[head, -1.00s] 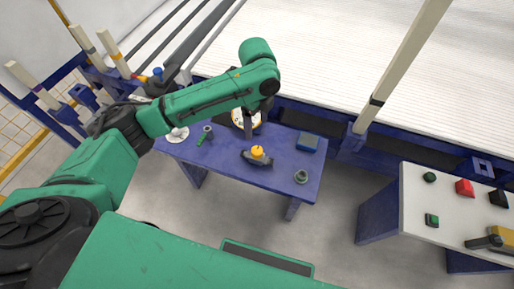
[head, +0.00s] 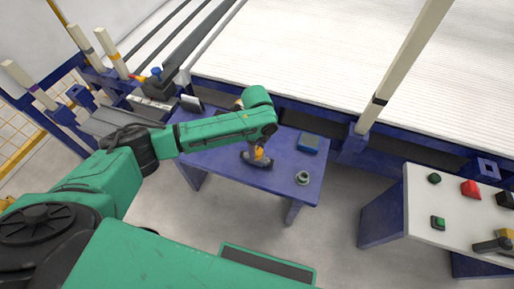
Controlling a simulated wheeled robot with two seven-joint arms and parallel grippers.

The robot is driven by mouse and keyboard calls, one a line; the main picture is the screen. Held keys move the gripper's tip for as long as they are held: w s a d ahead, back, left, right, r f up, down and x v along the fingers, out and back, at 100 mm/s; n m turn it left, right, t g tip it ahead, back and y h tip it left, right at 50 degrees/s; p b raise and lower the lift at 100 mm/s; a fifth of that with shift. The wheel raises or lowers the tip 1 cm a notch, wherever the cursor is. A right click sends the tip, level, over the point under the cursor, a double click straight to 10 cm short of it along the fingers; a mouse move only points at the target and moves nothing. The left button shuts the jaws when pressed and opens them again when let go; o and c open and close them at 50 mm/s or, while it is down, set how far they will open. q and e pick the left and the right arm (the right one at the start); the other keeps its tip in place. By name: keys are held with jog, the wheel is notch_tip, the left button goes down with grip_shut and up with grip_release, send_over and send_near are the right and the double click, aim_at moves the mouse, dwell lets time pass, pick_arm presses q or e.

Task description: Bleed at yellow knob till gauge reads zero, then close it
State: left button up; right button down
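The yellow knob (head: 259,155) sits on top of a dark valve body (head: 250,161) on the blue table, and only part of it shows. My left gripper (head: 262,150) points down from the end of my green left arm, right at the knob. The wrist hides most of the fingers, so I cannot tell whether they touch the knob or are open or shut. The gauge's face is hidden behind the arm; only a small edge (head: 237,104) seems to show above it, so no reading can be seen. My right gripper is not in view.
The blue table (head: 285,182) also bears a blue box (head: 309,142) and a grey-green round fitting (head: 303,178). A white panel (head: 457,213) with green, red and black parts stands at the right. A large white slatted bed (head: 320,60) lies behind the table.

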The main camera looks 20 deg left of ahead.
pick_arm(q)
grip_shut()
